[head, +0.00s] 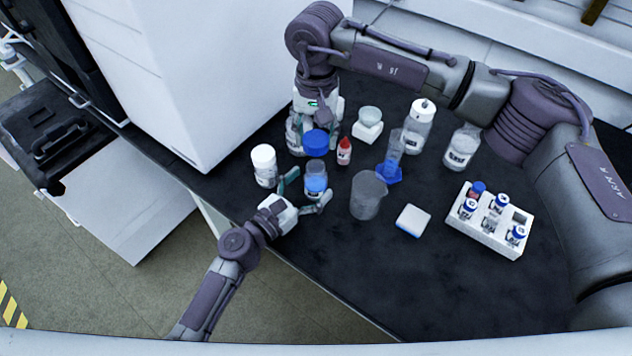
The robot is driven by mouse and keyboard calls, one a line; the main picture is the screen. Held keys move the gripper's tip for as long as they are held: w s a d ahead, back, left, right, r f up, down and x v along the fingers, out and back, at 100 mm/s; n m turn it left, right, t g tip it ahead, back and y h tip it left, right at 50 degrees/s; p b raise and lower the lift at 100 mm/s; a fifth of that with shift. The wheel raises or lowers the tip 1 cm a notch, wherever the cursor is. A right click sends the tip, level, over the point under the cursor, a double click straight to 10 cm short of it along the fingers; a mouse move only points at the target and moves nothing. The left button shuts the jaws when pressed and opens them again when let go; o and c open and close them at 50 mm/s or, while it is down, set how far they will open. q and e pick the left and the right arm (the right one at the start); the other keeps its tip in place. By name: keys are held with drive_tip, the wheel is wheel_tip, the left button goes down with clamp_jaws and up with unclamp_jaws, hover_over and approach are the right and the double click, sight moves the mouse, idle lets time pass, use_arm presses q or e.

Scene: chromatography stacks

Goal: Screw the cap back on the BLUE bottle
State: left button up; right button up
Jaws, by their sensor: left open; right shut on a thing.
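The blue bottle (316,183), clear with blue liquid inside, stands upright near the left front edge of the black bench. The blue cap (316,143) is just above the bottle's mouth in the picture; I cannot tell whether it touches the neck. My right gripper (314,136) comes down from above, its fingers on either side of the cap, and is shut on it. My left gripper (306,190) is open at the bottle's base, one finger to its left and the other to its front right. The bottle's neck is partly hidden by the cap.
A white-capped bottle (264,165) stands close left of my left gripper. A small red bottle (344,151) and a beaker (368,195) stand to the right. A white vial rack (487,238) is farther right. The bench (350,275) is clear at the front.

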use_arm(q)
drive_tip(key=shift+x, duration=1.1)
clamp_jaws()
use_arm(e)
drive_tip(key=shift+f, duration=2.45)
